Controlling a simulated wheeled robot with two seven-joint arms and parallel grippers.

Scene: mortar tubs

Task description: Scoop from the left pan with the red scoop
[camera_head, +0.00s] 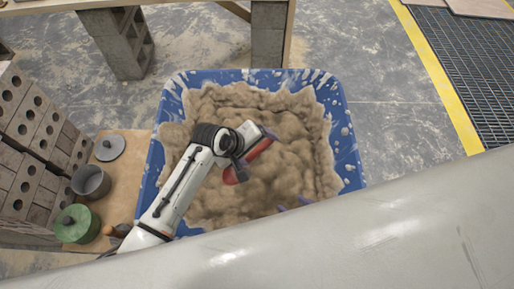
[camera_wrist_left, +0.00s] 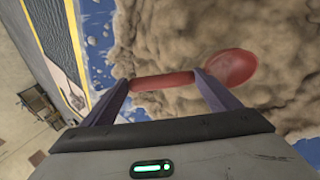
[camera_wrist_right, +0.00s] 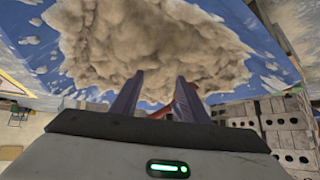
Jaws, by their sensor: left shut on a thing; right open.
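A blue tub (camera_head: 350,172) filled with lumpy brown mortar (camera_head: 300,125) is in the middle of the head view; no second tub shows. The red scoop (camera_head: 232,176) is over the mortar. My left gripper (camera_head: 256,150) is shut on it, and in the left wrist view the handle (camera_wrist_left: 162,81) spans between the purple fingers, with the round bowl (camera_wrist_left: 230,67) beyond one finger. Whether the bowl touches the mortar I cannot tell. My right gripper (camera_wrist_right: 156,85) is open with mortar beyond its fingers. In the head view, only its purple fingertips show at the tub's near side.
Left of the tub, a brown board (camera_head: 118,204) holds a grey pot (camera_head: 91,182), a green pot (camera_head: 76,226) and a grey lid (camera_head: 109,147). Perforated bricks (camera_head: 35,125) are stacked at the far left. Concrete blocks (camera_head: 118,40) stand behind.

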